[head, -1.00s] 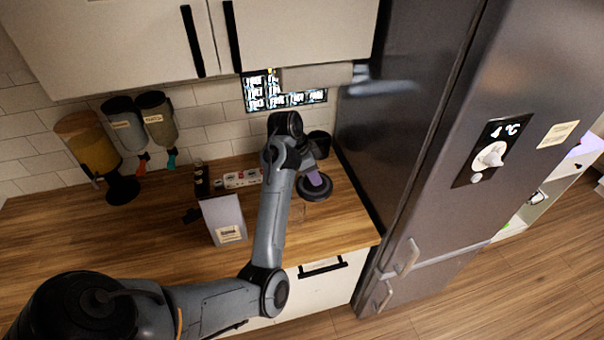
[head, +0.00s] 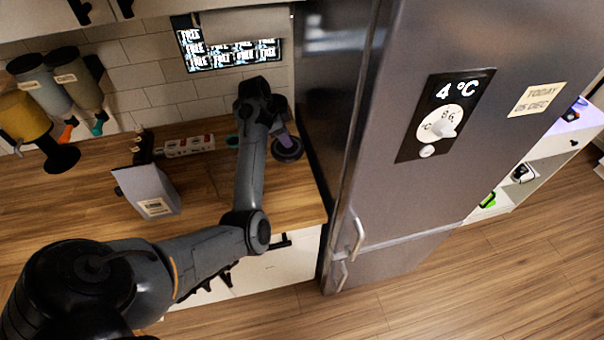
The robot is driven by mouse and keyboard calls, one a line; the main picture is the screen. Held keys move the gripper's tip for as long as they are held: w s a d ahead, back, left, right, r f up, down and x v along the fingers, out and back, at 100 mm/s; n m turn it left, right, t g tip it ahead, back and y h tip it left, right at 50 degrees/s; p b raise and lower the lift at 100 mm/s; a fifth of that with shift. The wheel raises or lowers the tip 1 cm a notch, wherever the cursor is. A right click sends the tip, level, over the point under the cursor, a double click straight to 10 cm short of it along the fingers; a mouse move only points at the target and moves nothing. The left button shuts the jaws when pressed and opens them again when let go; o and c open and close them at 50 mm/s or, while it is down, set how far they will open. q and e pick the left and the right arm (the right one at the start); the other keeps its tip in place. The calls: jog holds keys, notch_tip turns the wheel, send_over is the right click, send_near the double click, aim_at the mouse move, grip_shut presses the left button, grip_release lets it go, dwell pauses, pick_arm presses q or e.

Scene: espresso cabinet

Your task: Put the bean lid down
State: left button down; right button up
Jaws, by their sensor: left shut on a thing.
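The bean lid (head: 287,150) is a dark round disc with a raised rim, at the right end of the wooden counter near the fridge. My left gripper (head: 284,138) reaches over it from behind and is shut on it. The fingers are small and partly hidden by the wrist. I cannot tell whether the lid touches the counter or is held just above it. My right gripper is not in view.
A grey box with a label (head: 150,192) and a power strip (head: 190,145) stand left of my arm on the wooden counter (head: 80,205). Dispensers (head: 75,80) hang at the left. The fridge (head: 400,200) closes off the right.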

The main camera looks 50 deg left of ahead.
aim_at(281, 145)
pick_arm(q)
jog(key=shift+w+a+f+b, duration=0.15)
jog(key=shift+a+f+b, duration=0.15)
jog(key=shift+a+f, duration=0.25)
jog(key=shift+s+a+f, duration=0.1)
jog(key=shift+s+f, duration=0.15)
jog(key=shift+s+a+f+b, duration=0.1)
jog(key=shift+s+f+b, duration=0.1)
jog(key=shift+f, duration=0.4)
jog(key=shift+s+a+f+b, duration=0.1)
jog(key=shift+s+f, duration=0.1)
jog(key=shift+f, duration=0.35)
jog(key=shift+s+x, duration=0.25)
jog(key=shift+x, duration=1)
jog(key=shift+f, duration=2.6)
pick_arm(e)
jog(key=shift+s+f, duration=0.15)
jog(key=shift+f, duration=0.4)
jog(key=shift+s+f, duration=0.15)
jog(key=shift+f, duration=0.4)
pick_arm(q)
jog(key=shift+a, duration=0.1)
jog(key=shift+f, duration=0.2)
jog(key=c, duration=0.8)
grip_release()
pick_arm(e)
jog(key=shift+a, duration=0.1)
